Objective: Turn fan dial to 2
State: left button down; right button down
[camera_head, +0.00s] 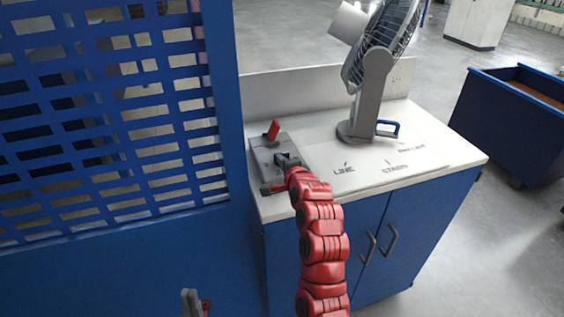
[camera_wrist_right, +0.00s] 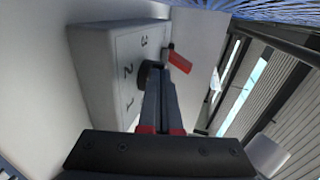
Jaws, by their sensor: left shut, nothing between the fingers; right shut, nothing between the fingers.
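The fan's grey control box (camera_head: 262,150) sits at the left end of the white cabinet top. In the right wrist view its face (camera_wrist_right: 112,68) carries the numbers 1, 2 and 3. A dark round dial (camera_wrist_right: 143,74) is on that face, partly hidden by my fingers. A red lever (camera_head: 272,130) stands up at the box and shows in the wrist view (camera_wrist_right: 179,61). My right gripper (camera_head: 284,160) is shut and empty, its tips beside the dial; I cannot tell if they touch. I cannot tell the dial's setting. My left gripper (camera_head: 194,300) is shut and empty, low in the head view.
The grey fan (camera_head: 372,90) stands on the cabinet top (camera_head: 400,175), with a blue-handled item (camera_head: 388,128) at its base. A blue perforated panel (camera_head: 110,110) rises at the left. A blue bin (camera_head: 510,120) stands on the floor at the right.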

jog(key=shift+a+b, duration=0.45)
jog(key=shift+b, duration=0.6)
jog(key=shift+w+a, duration=0.1)
jog(key=shift+a, duration=0.05)
jog(key=shift+w+a+b, duration=0.35)
jog(key=shift+a+b, duration=0.3)
jog(key=shift+b, duration=0.85)
dwell(1.4)
